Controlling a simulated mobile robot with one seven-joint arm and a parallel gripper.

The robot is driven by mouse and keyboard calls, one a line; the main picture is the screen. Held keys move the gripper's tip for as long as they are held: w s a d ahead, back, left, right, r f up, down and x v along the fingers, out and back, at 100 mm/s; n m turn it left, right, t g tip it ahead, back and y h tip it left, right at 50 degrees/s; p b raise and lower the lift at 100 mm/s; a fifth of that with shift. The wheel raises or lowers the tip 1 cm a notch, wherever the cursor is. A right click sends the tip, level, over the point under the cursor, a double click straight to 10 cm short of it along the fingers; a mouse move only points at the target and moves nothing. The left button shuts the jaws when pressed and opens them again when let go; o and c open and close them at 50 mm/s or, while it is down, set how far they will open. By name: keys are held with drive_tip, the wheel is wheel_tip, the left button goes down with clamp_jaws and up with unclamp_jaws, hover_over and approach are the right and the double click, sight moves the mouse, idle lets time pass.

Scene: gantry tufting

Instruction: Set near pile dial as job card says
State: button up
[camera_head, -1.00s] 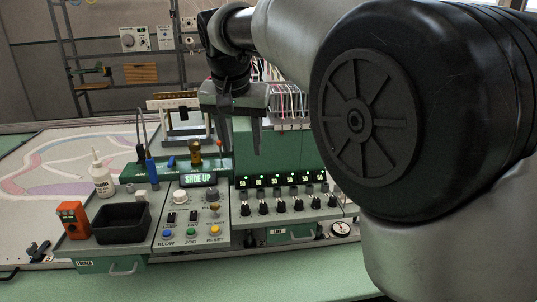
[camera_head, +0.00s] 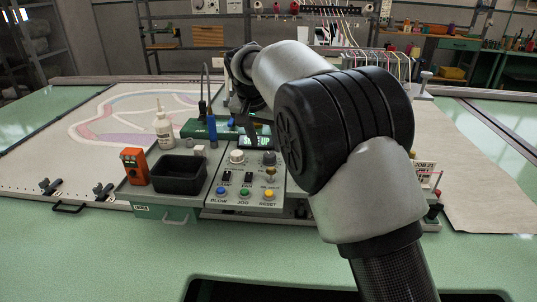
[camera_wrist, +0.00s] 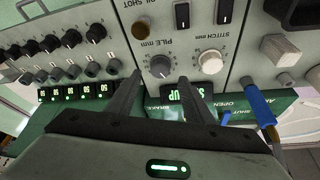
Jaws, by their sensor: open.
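The pile dial (camera_wrist: 160,67) is a grey round knob marked "PILE mm", upside down in the wrist view. In the head view it is the small dark-grey knob (camera_head: 269,158) right of the white one. My gripper (camera_wrist: 158,79) is open, its two fingertips on either side just short of the dial; contact cannot be told. In the head view my arm mostly hides the gripper. The green-lit display (camera_wrist: 190,92) is partly covered by a finger.
A white stitch dial (camera_wrist: 210,62) sits beside the pile dial. A row of black knobs (camera_wrist: 71,38) with small green displays is at the left of the wrist view. A blue-handled tool (camera_wrist: 259,105) stands close by. A black tray (camera_head: 179,173) and white bottle (camera_head: 163,130) are left.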

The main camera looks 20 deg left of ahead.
sight(270, 155)
drive_tip(key=x, duration=0.5)
drive_tip(key=shift+w+f, duration=0.1)
drive_tip(key=shift+f, duration=0.3)
drive_tip(key=c, duration=1)
drive_tip(key=shift+c, duration=0.2)
drive_tip(key=shift+n, duration=0.4)
drive_tip(key=n, duration=0.1)
drive_tip(key=n+y, duration=0.1)
drive_tip(key=n, duration=0.1)
drive_tip(key=n+y, duration=0.1)
drive_tip(key=shift+d+r+n+g, duration=0.15)
drive_tip(key=shift+d+n+g, duration=0.1)
drive_tip(key=shift+n+g, duration=0.05)
drive_tip(key=n+y+p, duration=0.1)
drive_tip(key=n, duration=0.1)
drive_tip(key=n+p, duration=0.1)
drive_tip(key=n, duration=0.2)
drive_tip(key=shift+w+d+g+y+p, duration=0.1)
drive_tip(key=shift+w+g+y+p, duration=0.05)
drive_tip(key=shift+g+y+p, duration=0.25)
drive_tip(key=shift+n, duration=0.3)
